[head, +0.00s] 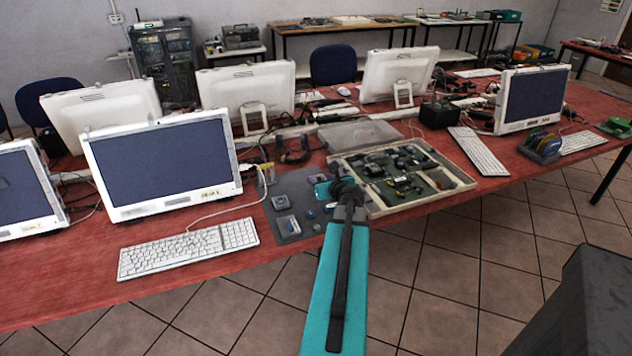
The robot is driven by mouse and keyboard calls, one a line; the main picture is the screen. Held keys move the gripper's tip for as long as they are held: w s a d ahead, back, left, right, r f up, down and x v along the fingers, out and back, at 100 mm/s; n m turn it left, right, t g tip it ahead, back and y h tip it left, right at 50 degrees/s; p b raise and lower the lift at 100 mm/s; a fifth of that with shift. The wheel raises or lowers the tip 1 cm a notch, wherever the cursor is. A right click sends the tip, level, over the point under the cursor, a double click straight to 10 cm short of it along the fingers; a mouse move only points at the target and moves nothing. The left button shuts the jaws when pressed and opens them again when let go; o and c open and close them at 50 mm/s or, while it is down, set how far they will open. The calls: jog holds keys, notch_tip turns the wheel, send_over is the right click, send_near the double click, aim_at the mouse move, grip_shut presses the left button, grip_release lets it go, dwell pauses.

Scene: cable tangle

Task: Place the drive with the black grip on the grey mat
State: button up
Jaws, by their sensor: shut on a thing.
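The grey mat (291,184) lies on the red table, left of the open parts tray. Several small items lie on it, among them two pale square pieces (288,226) and a small blue piece (310,214). My gripper (332,190) is over the right part of the mat, beside the tray's left edge. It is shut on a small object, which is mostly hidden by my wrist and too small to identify. I cannot make out which piece is the drive with the black grip.
The open parts tray (462,184) holds several dark parts. A white keyboard (170,256) and monitor (160,168) stand left of the mat. Cables (292,152) lie behind it. The table's front edge runs just below the mat.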

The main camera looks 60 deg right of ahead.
jog(key=shift+w+d+f, duration=0.15)
jog(key=shift+w+d, duration=0.7)
jog(key=shift+w, duration=0.2)
jog(key=shift+w+d+f, duration=0.1)
jog(key=shift+w+d, duration=0.7)
jog(key=shift+w, duration=0.2)
jog(key=shift+f+b, duration=1.8)
jog(key=shift+b, duration=0.05)
jog(key=shift+f, duration=0.1)
jog(key=o, duration=1.1)
